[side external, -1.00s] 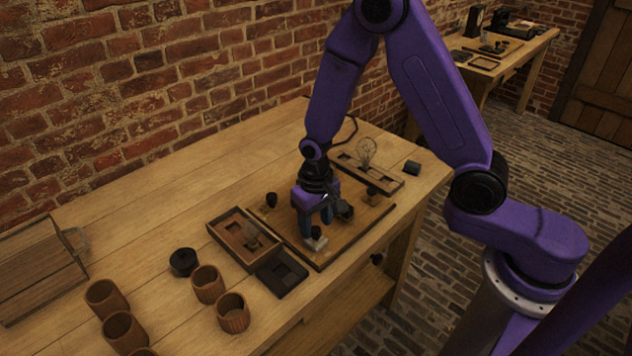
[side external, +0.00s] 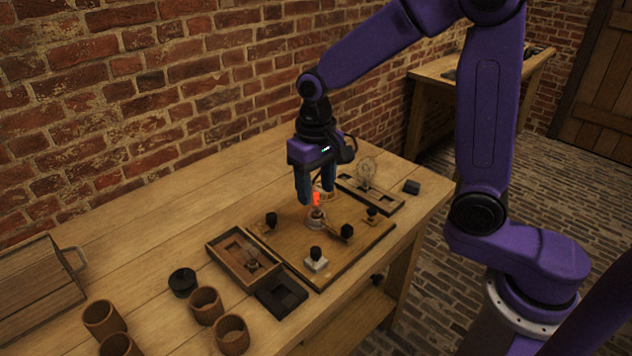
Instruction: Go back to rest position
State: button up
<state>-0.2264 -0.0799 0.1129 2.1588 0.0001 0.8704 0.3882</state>
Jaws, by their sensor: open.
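My gripper (side external: 318,198) is open and empty, pointing down above the far part of a wooden board (side external: 284,262) on the table. Below and just beside its fingertips, a small part on the board glows orange-red (side external: 316,201) above a round base (side external: 316,220). A white block with a black knob (side external: 316,261) stands near the board's front edge. Black knobs (side external: 271,220) and (side external: 347,232) stand on the left and right of the board. Whether a fingertip touches the glowing part cannot be told.
A wooden tray (side external: 222,262) and a dark tray (side external: 282,297) lie left of the board. A wooden holder with a glass bulb (side external: 367,172) stands behind it. Brown cups (side external: 206,306) and a black round piece (side external: 182,282) stand front left. A brick wall (side external: 120,120) runs behind the table.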

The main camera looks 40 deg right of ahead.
jog(key=shift+r, duration=0.25)
jog(key=s+d+n, duration=0.3)
jog(key=s+n, duration=0.3)
jog(key=s, duration=0.5)
jog(key=s+d+r+n, duration=0.1)
jog(key=s+d+n, duration=0.2)
jog(key=s+n, duration=0.4)
jog(key=s, duration=0.5)
jog(key=shift+s+n, duration=0.25)
jog(key=shift+n, duration=0.05)
jog(key=shift+d+r, duration=0.1)
